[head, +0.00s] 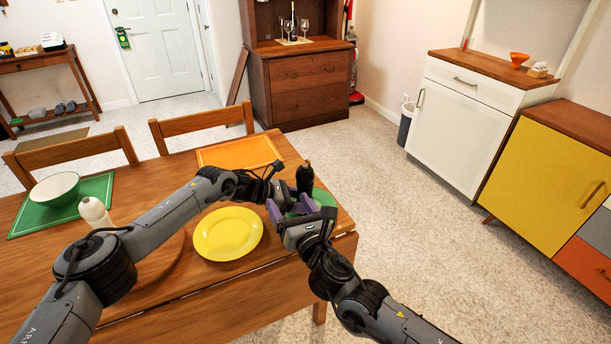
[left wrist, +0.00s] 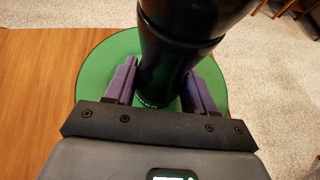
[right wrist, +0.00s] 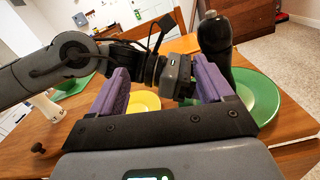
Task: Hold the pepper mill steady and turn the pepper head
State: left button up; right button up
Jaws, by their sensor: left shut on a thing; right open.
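The black pepper mill (head: 304,178) stands upright on a green plate (head: 325,198) near the table's right edge. In the left wrist view, my left gripper (left wrist: 162,72) is shut around the lower body of the mill (left wrist: 170,60); the mill's top is cut off there. My right gripper (head: 301,208) is open and empty, on the near side of the mill, and partly covers the left gripper. In the right wrist view, the mill (right wrist: 214,55) shows beyond the right-hand finger, not between the fingers, with its rounded head at the top.
A yellow plate (head: 228,234) lies left of my grippers, with an orange placemat (head: 238,152) behind. Two chairs (head: 205,125) line the table's far side. Open floor lies to the right.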

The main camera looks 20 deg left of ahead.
pick_arm(q)
jog(key=shift+d, duration=0.15)
pick_arm(e)
send_near(309, 180)
jog(key=w, duration=0.1)
jog(key=shift+m, duration=0.3)
jog(key=shift+x, duration=5.8)
jog(key=shift+a, duration=0.25)
jog(key=shift+c, duration=0.3)
jog(key=c, duration=0.9)
jog(key=shift+m+t+h, duration=0.6)
jog(key=shift+m+h, duration=0.2)
jog(key=shift+h, duration=0.2)
